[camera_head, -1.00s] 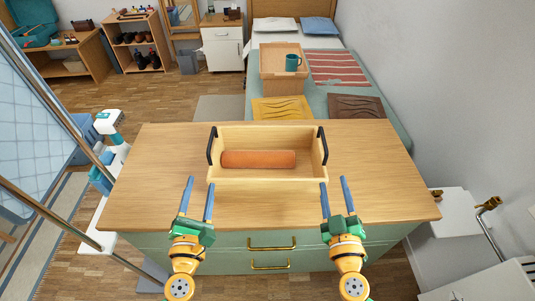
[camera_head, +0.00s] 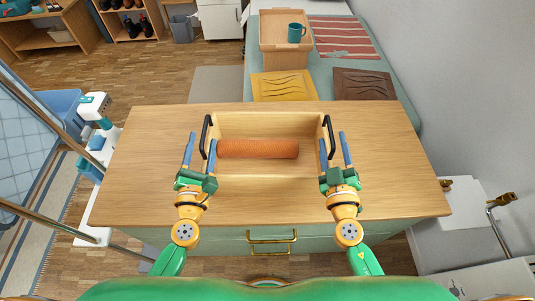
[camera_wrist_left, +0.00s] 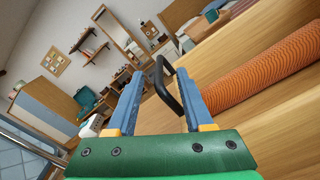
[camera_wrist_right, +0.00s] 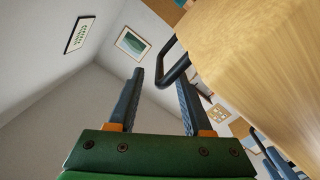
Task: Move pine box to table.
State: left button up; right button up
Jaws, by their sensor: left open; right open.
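The pine box (camera_head: 265,127) is an open light-wood box standing on the wooden top (camera_head: 395,170) of a green-fronted unit. A ribbed orange cylinder (camera_head: 258,149) lies inside it. My open left gripper (camera_head: 202,137) is at the box's left black handle (camera_head: 206,130); in the left wrist view that handle (camera_wrist_left: 172,92) rises between the fingers, which are apart. My open right gripper (camera_head: 332,137) is at the right black handle (camera_head: 328,128); in the right wrist view the handle (camera_wrist_right: 174,66) reaches between the spread fingertips. Neither gripper is closed on its handle.
The top is clear on both sides of the box. Behind it stands a bed with yellow (camera_head: 284,86) and brown (camera_head: 363,84) cushions and a wooden tray (camera_head: 270,30) with a teal mug (camera_head: 296,32). A wall is at the right; metal poles are at the left.

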aim_at(207, 119)
pick_arm(q)
jog(key=w, duration=0.4)
jog(key=shift+w, duration=0.35)
pick_arm(e)
jog(key=w, duration=0.4)
jog(key=shift+w, duration=0.35)
pick_arm(q)
grip_shut()
pick_arm(e)
grip_shut()
pick_arm(q)
jog(key=shift+a, duration=0.25)
pick_arm(e)
jog(key=shift+d, duration=0.25)
